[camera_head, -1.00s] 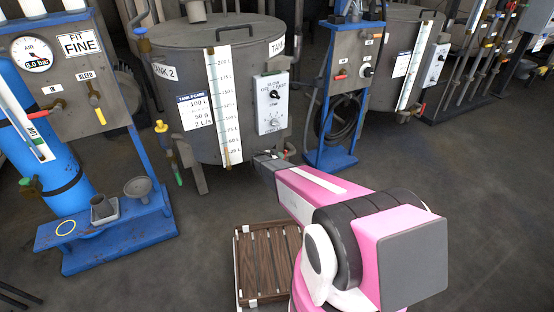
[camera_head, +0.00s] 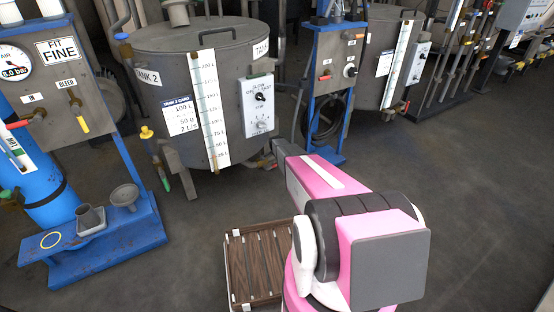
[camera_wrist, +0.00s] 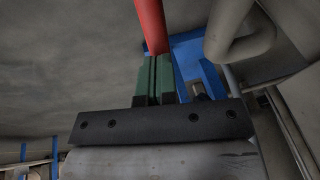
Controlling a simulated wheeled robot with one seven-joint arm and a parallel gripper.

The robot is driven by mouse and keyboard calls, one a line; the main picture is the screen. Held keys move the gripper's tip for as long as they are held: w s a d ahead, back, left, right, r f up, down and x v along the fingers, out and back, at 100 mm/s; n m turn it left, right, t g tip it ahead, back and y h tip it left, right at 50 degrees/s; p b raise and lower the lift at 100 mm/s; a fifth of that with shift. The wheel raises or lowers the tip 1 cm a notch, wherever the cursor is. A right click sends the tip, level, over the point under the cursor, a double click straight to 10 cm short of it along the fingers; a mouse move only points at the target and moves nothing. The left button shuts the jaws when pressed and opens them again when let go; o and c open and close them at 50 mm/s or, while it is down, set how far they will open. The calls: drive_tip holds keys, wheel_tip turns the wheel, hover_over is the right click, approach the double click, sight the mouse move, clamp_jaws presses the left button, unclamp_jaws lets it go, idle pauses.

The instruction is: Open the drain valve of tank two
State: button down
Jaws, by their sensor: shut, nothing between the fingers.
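Tank two (camera_head: 150,100) is a grey drum with a "TANK 2" label and a white level strip. A small red part (camera_head: 263,161) shows low at its right side, beside the end of my arm; I cannot tell its full shape there. In the wrist view, a red bar (camera_wrist: 151,25) like a valve lever rises just beyond my gripper (camera_wrist: 154,60). The green fingers are shut and empty, with their tips close to the bar's lower end. I cannot tell whether they touch it. The valve body is hidden in both views.
A bent grey pipe (camera_wrist: 232,30) and a blue frame (camera_wrist: 195,55) lie right of the fingers in the wrist view. A blue stand (camera_head: 327,150) is right of the tank. A slatted wooden pallet (camera_head: 230,265) lies beside my arm. The floor at right is clear.

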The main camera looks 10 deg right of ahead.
drive_tip(key=shift+w+d+f+g+y, duration=0.1)
drive_tip(key=shift+d+f+g+y, duration=0.15)
drive_tip(key=shift+f+y, duration=0.25)
drive_tip(key=shift+w+d+f+g+y, duration=0.1)
drive_tip(key=shift+d+f+g+y, duration=0.1)
drive_tip(key=shift+f+y, duration=0.3)
drive_tip(key=shift+d+f, duration=0.2)
drive_tip(key=shift+f, duration=0.15)
drive_tip(key=shift+d+f, duration=0.1)
drive_tip(key=shift+f, duration=0.1)
drive_tip(key=v, duration=1.4)
drive_tip(key=shift+d+r, duration=0.3)
drive_tip(key=shift+d, duration=0.1)
drive_tip(key=s+a+r+n, duration=0.4)
drive_tip(key=s+r, duration=0.2)
drive_tip(key=s, duration=0.6)
drive_tip(key=s+a+r+n+g, duration=0.1)
drive_tip(key=s+a+r+n, duration=0.4)
drive_tip(key=s, duration=0.8)
drive_tip(key=s+a+r+n+g, duration=0.1)
drive_tip(key=s+a+r+n, duration=0.3)
drive_tip(key=s+r, duration=0.4)
drive_tip(key=s+n, duration=0.1)
drive_tip(key=s, duration=0.4)
drive_tip(key=shift+a, duration=0.35)
